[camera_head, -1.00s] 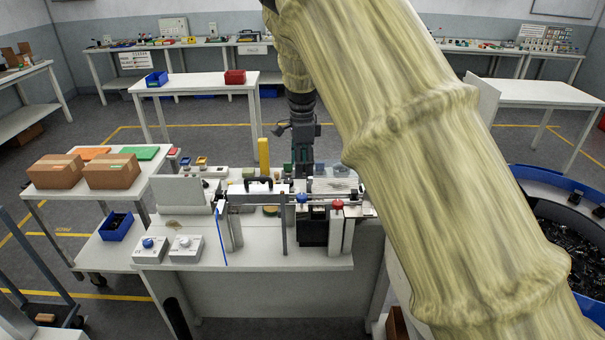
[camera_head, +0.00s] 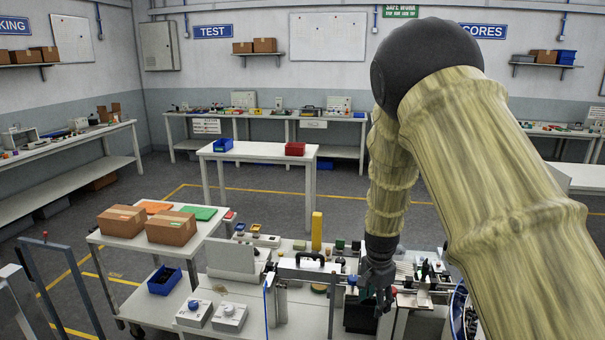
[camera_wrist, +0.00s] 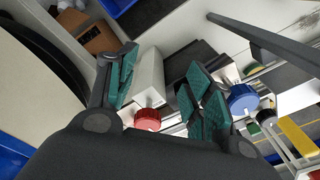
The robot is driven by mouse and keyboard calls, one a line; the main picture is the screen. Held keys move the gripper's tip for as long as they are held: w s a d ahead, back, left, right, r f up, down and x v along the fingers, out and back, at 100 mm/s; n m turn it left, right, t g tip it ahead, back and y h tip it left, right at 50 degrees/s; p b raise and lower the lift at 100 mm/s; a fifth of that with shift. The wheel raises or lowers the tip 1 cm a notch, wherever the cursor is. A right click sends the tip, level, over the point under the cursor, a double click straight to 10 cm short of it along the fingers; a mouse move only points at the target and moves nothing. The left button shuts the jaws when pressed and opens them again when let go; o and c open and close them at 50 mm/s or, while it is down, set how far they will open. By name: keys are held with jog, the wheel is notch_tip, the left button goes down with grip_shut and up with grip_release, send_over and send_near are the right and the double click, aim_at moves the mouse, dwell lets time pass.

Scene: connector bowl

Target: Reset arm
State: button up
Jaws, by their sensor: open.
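My gripper (camera_head: 378,295) hangs at the end of my cloth-covered arm, over the right part of the workbench in the head view. In the wrist view my gripper (camera_wrist: 160,95) has its two green-padded fingers spread apart with nothing held between them. A red knob (camera_wrist: 148,118) shows below the gap between the fingers, and a blue knob (camera_wrist: 242,98) shows beside the right finger. The bench top directly behind the gripper is partly hidden in the head view.
The workbench (camera_head: 240,292) carries a machine with a black handle (camera_head: 310,257) and a yellow post (camera_head: 317,231). Cardboard boxes (camera_head: 172,228) and a blue bin (camera_head: 164,280) stand to the left. A white table (camera_head: 258,152) stands behind, with open floor around it.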

jog(key=s+d+f+n+b, duration=0.3)
jog(key=s+f+n, duration=0.3)
jog(key=s+f, duration=1.65)
jog(key=s+f+n+b, duration=0.1)
jog(key=s+f+n, duration=0.1)
jog(key=s+f, duration=0.2)
jog(key=s+a+f+n+b, duration=0.1)
jog(key=s+f, duration=0.3)
jog(key=s, duration=0.7)
jog(key=s+f+n+b, duration=0.1)
jog(key=s+f+n, duration=0.2)
jog(key=s, duration=0.5)
jog(key=shift+a+f+g, duration=0.25)
jog(key=shift+f+g, duration=0.05)
jog(key=shift+f, duration=0.2)
